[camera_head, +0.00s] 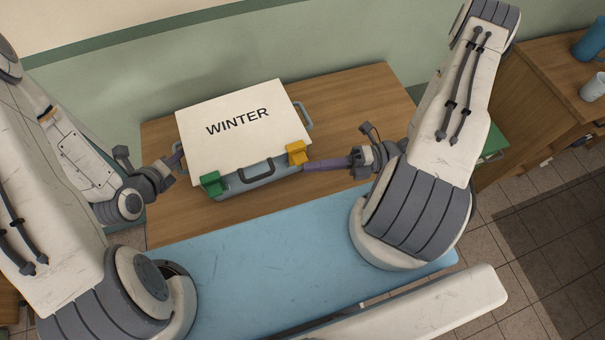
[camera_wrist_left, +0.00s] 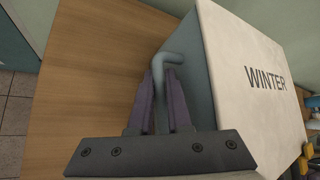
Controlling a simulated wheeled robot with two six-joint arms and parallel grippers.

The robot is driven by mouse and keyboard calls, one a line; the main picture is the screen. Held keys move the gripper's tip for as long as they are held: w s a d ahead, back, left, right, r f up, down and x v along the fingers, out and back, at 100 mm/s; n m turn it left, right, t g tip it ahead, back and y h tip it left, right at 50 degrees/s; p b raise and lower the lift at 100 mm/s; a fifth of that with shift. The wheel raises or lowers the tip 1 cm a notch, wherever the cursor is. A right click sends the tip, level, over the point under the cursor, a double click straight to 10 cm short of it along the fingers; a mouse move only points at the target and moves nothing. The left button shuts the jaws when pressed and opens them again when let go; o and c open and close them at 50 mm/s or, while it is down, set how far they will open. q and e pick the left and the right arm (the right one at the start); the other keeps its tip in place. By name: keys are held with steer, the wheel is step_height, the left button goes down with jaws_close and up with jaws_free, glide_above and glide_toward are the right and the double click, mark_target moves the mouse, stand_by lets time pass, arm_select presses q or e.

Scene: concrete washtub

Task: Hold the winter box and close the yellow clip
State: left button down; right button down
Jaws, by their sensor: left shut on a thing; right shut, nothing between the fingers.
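The winter box (camera_head: 197,125) has a grey body and a cream lid marked "WINTER", and stands on the wooden table. A green clip (camera_head: 213,183) and a yellow clip (camera_head: 296,152) sit on its front edge, either side of a dark carry handle. I cannot tell whether the yellow clip is fastened. My left gripper (camera_head: 178,160) is shut on the grey side handle (camera_wrist_left: 178,60) at the box's left, one finger on each side in the left wrist view (camera_wrist_left: 160,85). My right gripper (camera_head: 307,166) is shut and empty, its fingertips just below the yellow clip; contact is unclear.
The wooden table (camera_head: 375,90) has free room right of the box. A blue surface (camera_head: 270,255) lies in front. A green object (camera_head: 494,157) is partly hidden behind my right arm. A wooden cabinet (camera_head: 545,75) with a white cup (camera_head: 594,88) stands right.

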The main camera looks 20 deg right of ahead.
stand_by(0.4)
steer(key=s+d, duration=0.5)
steer(key=d, duration=0.5)
steer(key=shift+s, duration=0.3)
